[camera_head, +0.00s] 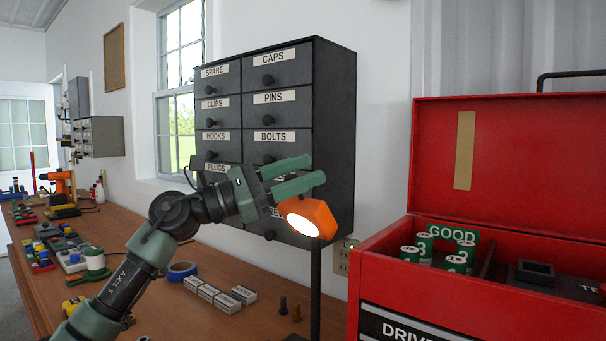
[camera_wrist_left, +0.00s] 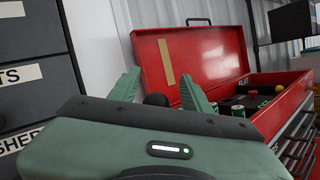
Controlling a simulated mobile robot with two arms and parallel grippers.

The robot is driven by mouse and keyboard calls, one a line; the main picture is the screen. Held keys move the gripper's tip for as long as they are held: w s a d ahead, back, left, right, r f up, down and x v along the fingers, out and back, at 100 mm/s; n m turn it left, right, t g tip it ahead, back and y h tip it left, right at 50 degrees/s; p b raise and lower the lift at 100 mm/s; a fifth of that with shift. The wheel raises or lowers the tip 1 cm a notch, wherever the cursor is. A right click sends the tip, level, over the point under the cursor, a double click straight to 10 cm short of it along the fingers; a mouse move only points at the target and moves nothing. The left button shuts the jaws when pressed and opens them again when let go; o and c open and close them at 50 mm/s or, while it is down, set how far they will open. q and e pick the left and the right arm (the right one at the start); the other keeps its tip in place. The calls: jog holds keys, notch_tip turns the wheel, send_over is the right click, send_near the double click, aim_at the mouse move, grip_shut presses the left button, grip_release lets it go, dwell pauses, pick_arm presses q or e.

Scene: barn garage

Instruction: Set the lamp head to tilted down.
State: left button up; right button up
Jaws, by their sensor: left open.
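The lamp has an orange head (camera_head: 312,214) with a lit white face, on a thin dark upright post (camera_head: 315,285). The lit face points toward the camera and somewhat down to the left. My left gripper (camera_head: 314,170) reaches in from the left, its green fingers open just above the lamp head in the picture. I cannot tell whether they touch it. In the left wrist view the open fingers (camera_wrist_left: 160,90) have a dark round thing (camera_wrist_left: 156,99) between them, which I cannot identify. My right gripper is out of view.
A dark labelled drawer cabinet (camera_head: 334,120) stands behind the gripper. An open red toolbox (camera_head: 540,150) with green-labelled cans is at the right.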

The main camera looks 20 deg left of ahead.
pick_arm(q)
jog(key=shift+w+d+f, duration=0.1)
jog(key=shift+w+f, duration=0.1)
jog(key=shift+w, duration=0.05)
notch_tip(320, 180, up, 20)
jog(key=p, duration=0.2)
jog(key=shift+s+r, duration=0.15)
jog(key=shift+s, duration=0.05)
dwell(0.4)
